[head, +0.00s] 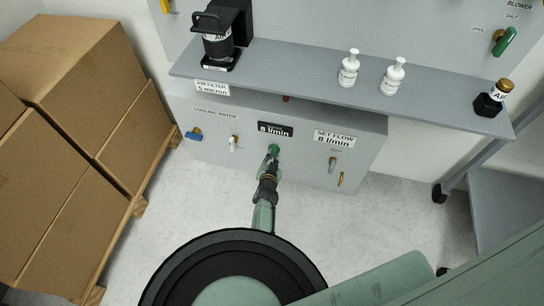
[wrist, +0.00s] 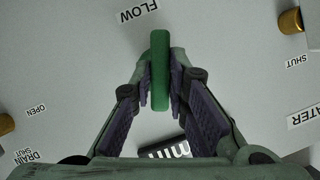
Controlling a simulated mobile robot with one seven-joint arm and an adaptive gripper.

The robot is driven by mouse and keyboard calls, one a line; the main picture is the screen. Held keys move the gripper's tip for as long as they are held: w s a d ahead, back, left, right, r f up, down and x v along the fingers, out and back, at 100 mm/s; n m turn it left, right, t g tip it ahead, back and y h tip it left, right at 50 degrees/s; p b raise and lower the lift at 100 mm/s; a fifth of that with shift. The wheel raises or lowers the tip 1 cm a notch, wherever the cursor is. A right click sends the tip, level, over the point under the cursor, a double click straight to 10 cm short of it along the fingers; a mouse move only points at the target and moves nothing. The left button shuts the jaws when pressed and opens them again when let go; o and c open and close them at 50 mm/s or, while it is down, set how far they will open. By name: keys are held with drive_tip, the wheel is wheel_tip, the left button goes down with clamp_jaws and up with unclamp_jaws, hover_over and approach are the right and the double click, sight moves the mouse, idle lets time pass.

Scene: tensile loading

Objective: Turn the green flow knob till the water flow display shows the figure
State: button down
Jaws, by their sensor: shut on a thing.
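The green flow knob (wrist: 160,72) stands between the two fingers of my gripper (wrist: 160,88) in the wrist view, under the FLOW label on the grey panel. Both fingers are shut on it, one on each side. In the head view, the knob (head: 274,149) shows at the tip of my gripper (head: 271,160), partly hidden by it. The water flow display (head: 275,129) just above the knob reads 8 l/min. The set flow sign (head: 334,137) to its right also reads 8 l/min. In the wrist view the display (wrist: 168,150) is mostly hidden by my gripper.
The cooling water panel carries a blue valve (head: 194,134), a white valve (head: 233,143) and small brass-coloured fittings (head: 340,179). A shelf (head: 300,78) with bottles juts out above. Stacked cardboard boxes (head: 80,70) stand at the left. The floor in front is clear.

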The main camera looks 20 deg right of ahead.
drive_tip(key=c, duration=1.6)
unclamp_jaws()
drive_tip(key=shift+o, duration=0.2)
drive_tip(key=shift+f, duration=0.1)
drive_tip(key=b, duration=0.2)
drive_tip(key=shift+f+m+b, duration=0.3)
drive_tip(key=r+p+v, duration=0.1)
drive_tip(key=p+v, duration=0.7)
drive_tip(key=v, duration=0.4)
drive_tip(key=w+a+r+n+t+y, duration=0.2)
drive_tip(key=w+a+r, duration=0.5)
drive_tip(key=r, duration=0.3)
drive_tip(key=w+a+r+n+t+y+b, duration=0.1)
drive_tip(key=w+a+r+t+y, duration=0.1)
drive_tip(key=w+a+r, duration=0.5)
wheel_tip(320, 180, up, 3)
drive_tip(key=w+t, duration=0.1)
drive_tip(key=w, duration=0.1)
drive_tip(key=shift+w+a+n+t, duration=0.3)
drive_tip(key=shift+a+n, duration=0.1)
drive_tip(key=shift+f, duration=0.1)
